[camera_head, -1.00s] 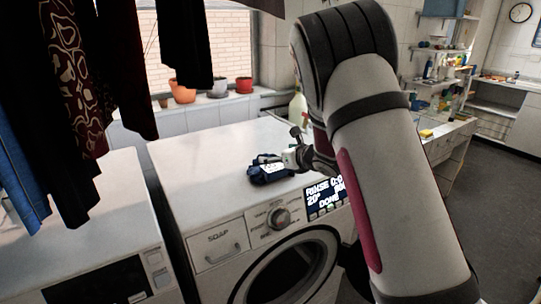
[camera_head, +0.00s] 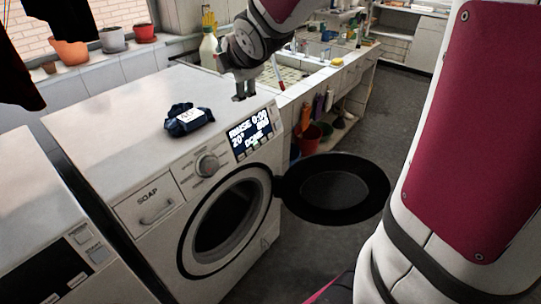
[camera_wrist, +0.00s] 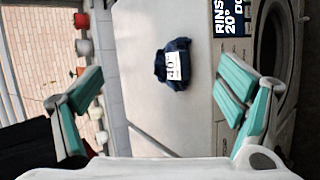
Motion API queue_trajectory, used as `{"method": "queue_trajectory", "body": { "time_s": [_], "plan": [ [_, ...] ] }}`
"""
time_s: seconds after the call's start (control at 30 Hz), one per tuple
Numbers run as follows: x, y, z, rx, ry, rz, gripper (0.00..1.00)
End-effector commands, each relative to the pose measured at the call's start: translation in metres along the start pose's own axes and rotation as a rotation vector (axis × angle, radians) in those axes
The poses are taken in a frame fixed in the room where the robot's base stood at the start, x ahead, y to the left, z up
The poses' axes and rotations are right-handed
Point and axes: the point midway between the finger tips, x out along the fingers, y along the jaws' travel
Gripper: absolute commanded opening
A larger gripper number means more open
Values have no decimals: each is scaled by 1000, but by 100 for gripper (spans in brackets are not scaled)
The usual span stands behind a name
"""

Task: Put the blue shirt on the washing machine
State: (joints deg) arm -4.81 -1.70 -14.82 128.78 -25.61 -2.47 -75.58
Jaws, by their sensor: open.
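The blue shirt (camera_head: 188,121), a dark blue folded bundle with a white label, lies on top of the white washing machine (camera_head: 110,112), near the control panel. It also shows in the wrist view (camera_wrist: 173,64), apart from both fingers. My gripper (camera_head: 240,97) is above the machine's right front corner, to the right of the shirt and not touching it. In the wrist view my gripper (camera_wrist: 160,98) has its two teal fingers wide apart with nothing between them. The machine's round door (camera_head: 334,188) stands open to the right.
Flower pots (camera_head: 112,39) stand on the sill behind the machine. A spray bottle (camera_head: 208,50) stands at its back right. A tiled sink counter (camera_head: 310,72) is to the right, with buckets below. Dark hanging clothes (camera_head: 18,75) are at the left.

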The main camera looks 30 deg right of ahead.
Motion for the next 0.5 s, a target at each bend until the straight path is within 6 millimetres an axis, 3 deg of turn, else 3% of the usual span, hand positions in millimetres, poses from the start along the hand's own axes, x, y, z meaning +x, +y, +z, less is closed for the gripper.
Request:
{"method": "queue_trajectory", "body": {
  "time_s": [0.03, 0.3, 0.5],
  "plan": [
    [-25, -6, -1, 148, -7, -30, 88],
    [-143, -80, -26, 928, -87, -260, 88],
    [-214, -140, -54, 1364, -197, -416, 88]
  ]
}}
